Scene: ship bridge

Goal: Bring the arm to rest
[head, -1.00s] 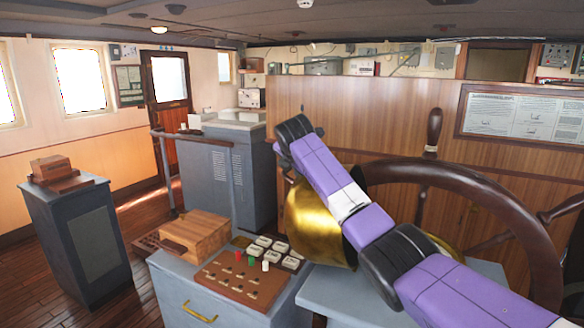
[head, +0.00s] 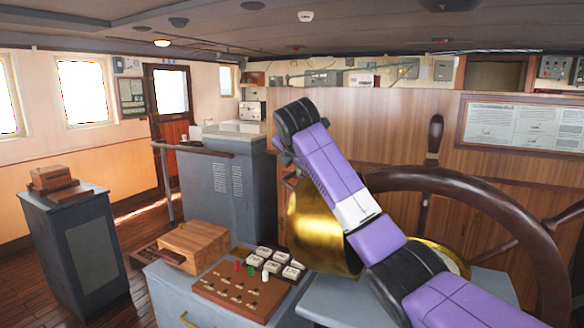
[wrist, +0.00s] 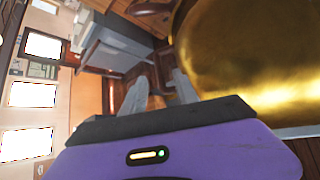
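My purple and black arm (head: 375,240) reaches from the lower right up to a bent black joint in the middle of the head view. My gripper (wrist: 160,84) shows in the wrist view as two grey fingers set apart, with nothing seen between them. It is open. In the head view the gripper is mostly hidden behind the arm. A large brass drum (head: 318,230) is behind the arm, and it also fills the right of the wrist view (wrist: 245,55), beside the fingers.
A dark wooden ship's wheel (head: 470,190) stands right of the arm. A wooden box (head: 195,243) and a switch panel (head: 240,288) sit on a grey console at the lower middle. A grey pedestal (head: 75,250) is at left. Open wooden floor (head: 150,235) lies between.

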